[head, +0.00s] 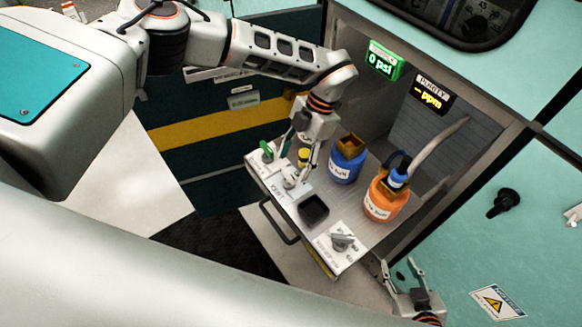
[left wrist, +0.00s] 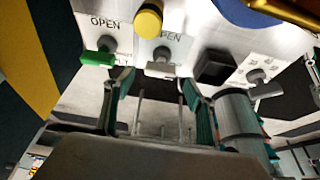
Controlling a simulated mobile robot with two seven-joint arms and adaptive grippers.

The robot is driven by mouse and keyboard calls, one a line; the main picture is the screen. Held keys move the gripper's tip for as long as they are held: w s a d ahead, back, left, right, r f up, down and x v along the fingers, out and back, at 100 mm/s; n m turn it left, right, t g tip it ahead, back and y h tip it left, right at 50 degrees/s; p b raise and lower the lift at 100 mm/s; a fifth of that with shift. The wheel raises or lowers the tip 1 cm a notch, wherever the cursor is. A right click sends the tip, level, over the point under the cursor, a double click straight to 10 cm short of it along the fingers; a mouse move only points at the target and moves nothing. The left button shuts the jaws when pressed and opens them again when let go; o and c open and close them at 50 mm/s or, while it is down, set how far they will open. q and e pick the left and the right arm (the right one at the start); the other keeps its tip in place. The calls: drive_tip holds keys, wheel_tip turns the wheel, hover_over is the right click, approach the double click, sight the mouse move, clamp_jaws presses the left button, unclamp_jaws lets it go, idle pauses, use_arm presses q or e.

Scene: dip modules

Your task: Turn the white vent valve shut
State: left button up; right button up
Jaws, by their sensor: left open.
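The white vent valve (head: 291,179) sits on the panel at the tray's left edge, near the "VENT" label, partly hidden by my left gripper in the head view. In the left wrist view its white handle (left wrist: 160,69) lies crosswise below an "OPEN" label. My left gripper (head: 299,165) is open, pointing down at the valve. In the left wrist view its fingers (left wrist: 156,88) stand on either side of the handle; I cannot tell if they touch it. My right gripper (head: 399,267) looks open and empty at the lower right, away from the valve.
A green valve (head: 267,152) and a yellow knob (head: 303,155) stand close to the white valve. A black square recess (head: 313,208), a grey selector knob (head: 342,242), a blue bottle (head: 346,163) and an orange bottle (head: 383,197) share the tray. A green display (head: 384,61) reads 0 psi.

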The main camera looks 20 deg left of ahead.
use_arm(q)
drive_tip(key=v, duration=0.8)
drive_tip(key=shift+r, duration=0.35)
drive_tip(key=shift+w+d, duration=0.1)
drive_tip(key=shift+d, duration=0.05)
